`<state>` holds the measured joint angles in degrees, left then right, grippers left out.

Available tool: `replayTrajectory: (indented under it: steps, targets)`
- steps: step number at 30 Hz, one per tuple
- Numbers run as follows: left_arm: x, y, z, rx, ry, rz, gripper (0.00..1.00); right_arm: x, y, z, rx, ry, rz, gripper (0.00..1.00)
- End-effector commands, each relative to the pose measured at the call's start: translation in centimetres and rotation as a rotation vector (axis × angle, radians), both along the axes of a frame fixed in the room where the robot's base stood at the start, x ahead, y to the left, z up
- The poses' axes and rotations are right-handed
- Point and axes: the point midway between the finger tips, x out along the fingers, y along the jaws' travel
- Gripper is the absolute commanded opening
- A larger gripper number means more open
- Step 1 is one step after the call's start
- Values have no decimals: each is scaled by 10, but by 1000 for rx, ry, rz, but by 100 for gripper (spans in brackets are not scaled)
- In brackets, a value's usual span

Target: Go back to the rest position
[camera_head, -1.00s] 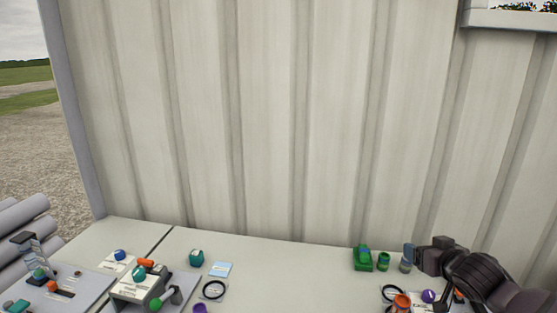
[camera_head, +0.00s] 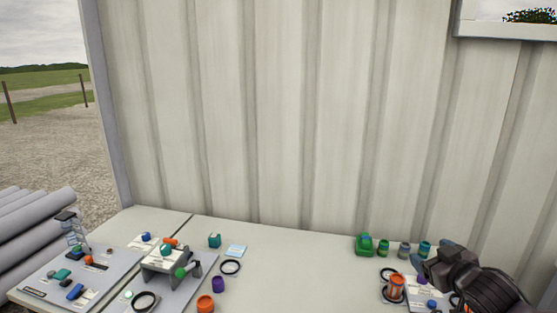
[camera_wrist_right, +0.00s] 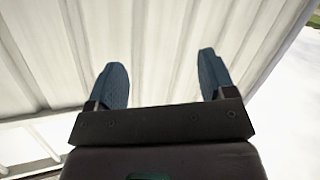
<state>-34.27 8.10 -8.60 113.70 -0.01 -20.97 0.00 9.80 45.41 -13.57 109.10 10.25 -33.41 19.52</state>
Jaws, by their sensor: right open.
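My right gripper (camera_head: 431,262) is at the lower right of the head view, over the right end of the table. In the right wrist view its two blue fingers (camera_wrist_right: 160,88) stand wide apart with nothing between them, in front of the pale corrugated wall. My left gripper is not in the head view.
The table (camera_head: 300,275) has a clear middle. Its left holds grey boards (camera_head: 55,285) with small parts, a teal block (camera_head: 214,240), a purple cap (camera_head: 218,284) and an orange cap (camera_head: 205,304). A green part (camera_head: 364,245) and an orange spool (camera_head: 396,287) stand near my right arm.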

Motion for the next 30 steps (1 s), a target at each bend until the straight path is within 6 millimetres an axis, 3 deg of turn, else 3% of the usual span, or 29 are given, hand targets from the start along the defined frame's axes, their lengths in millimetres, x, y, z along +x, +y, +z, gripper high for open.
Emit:
replayTrajectory:
  steps: [5, 11, 21, 27, 30]
  targets:
    - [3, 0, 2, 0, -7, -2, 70, -26, 22, -37, -43, -24, 45, 76]
    - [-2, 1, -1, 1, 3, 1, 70, -73, 44, -93, -46, -10, 52, 76]
    - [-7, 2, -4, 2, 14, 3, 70, -194, 71, -198, 85, 136, -79, 76]
    - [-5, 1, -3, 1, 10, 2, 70, -258, 79, -241, 174, 254, -176, 76]
    - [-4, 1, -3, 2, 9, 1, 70, -277, 80, -252, 191, 290, -201, 76]
